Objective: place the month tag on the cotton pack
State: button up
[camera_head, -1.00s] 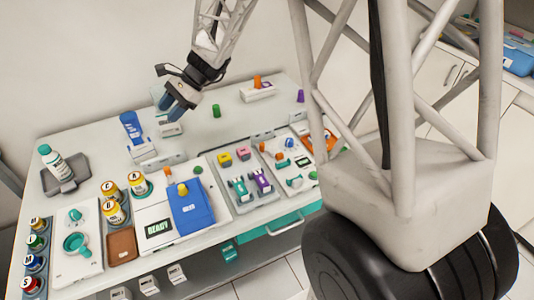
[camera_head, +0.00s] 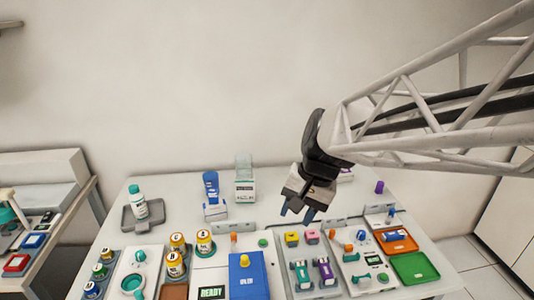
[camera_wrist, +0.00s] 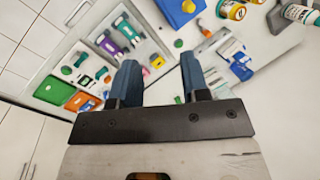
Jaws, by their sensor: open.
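My gripper (camera_head: 296,212) is open above the back middle-right of the table, with nothing between its fingers. In the wrist view its two blue fingers (camera_wrist: 160,75) are apart. A white box with a printed label and a clear upper part (camera_head: 244,190) stands upright at the back of the table, left of my gripper; it may be the cotton pack, but its print is too small to read. I cannot pick out the month tag with certainty. A yellow block (camera_head: 291,238) and a pink block (camera_head: 312,236) sit below my gripper at the back of a tray.
A blue container (camera_head: 211,185) stands left of the white box, and a white bottle (camera_head: 138,203) is in a grey holder farther left. Teal and purple clamps (camera_head: 323,270), an orange tray (camera_head: 397,241) and a green tray (camera_head: 414,266) lie front right.

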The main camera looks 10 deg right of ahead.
jog(key=s+d+n+t+h, duration=0.2)
jog(key=s+d+n+h, duration=0.1)
jog(key=s, duration=0.9)
jog(key=shift+d+r+n+h, duration=0.15)
jog(key=shift+d+n+h, duration=0.15)
jog(key=shift+d+n, duration=0.6)
jog(key=shift+d, duration=0.2)
